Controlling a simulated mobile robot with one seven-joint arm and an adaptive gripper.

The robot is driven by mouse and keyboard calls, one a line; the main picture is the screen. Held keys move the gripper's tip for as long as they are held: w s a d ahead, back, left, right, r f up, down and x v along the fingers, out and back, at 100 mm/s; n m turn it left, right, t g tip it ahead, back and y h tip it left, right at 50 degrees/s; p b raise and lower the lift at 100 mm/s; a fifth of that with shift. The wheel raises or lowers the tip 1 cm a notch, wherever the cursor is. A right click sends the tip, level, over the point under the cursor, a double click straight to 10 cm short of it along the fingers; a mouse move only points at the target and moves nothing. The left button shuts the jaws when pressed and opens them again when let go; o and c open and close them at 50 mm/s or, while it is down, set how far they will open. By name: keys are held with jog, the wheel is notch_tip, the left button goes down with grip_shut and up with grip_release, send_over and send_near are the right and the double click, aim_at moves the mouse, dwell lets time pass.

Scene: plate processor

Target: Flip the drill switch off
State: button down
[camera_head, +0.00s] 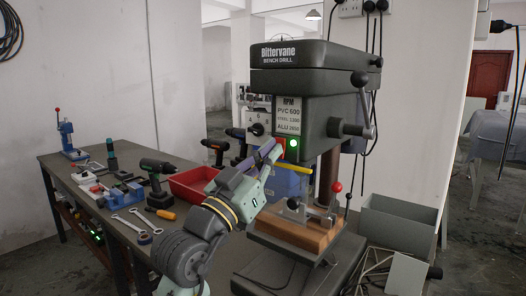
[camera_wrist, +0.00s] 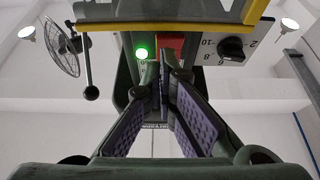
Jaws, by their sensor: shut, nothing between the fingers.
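The bench drill (camera_head: 312,62) stands on the table, a dark grey-green machine. On its front is a lit green lamp (camera_head: 293,143) with a red switch part (camera_head: 281,147) beside it, partly hidden by my gripper in the head view. In the wrist view the green lamp (camera_wrist: 141,53) glows left of the red switch (camera_wrist: 172,43). My gripper (camera_head: 272,155) is shut and empty, its tips close to the red switch. The purple-padded fingers (camera_wrist: 164,72) meet just below the switch in the wrist view and cover part of it. I cannot tell whether they touch it.
A speed dial (camera_wrist: 231,48) is beside the switch. Left on the workbench are a red bin (camera_head: 190,183), a cordless drill (camera_head: 158,170) and wrenches (camera_head: 130,225). A feed handle sticks out right.

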jog(key=shift+f, duration=0.1)
jog(key=b, duration=0.1)
jog(key=t+b, duration=0.1)
jog(key=b, duration=0.1)
jog(key=shift+w+d+f+h, duration=0.2)
jog(key=shift+w+d+h, duration=0.1)
jog(key=shift+h, duration=0.1)
jog(key=shift+a+f, duration=0.1)
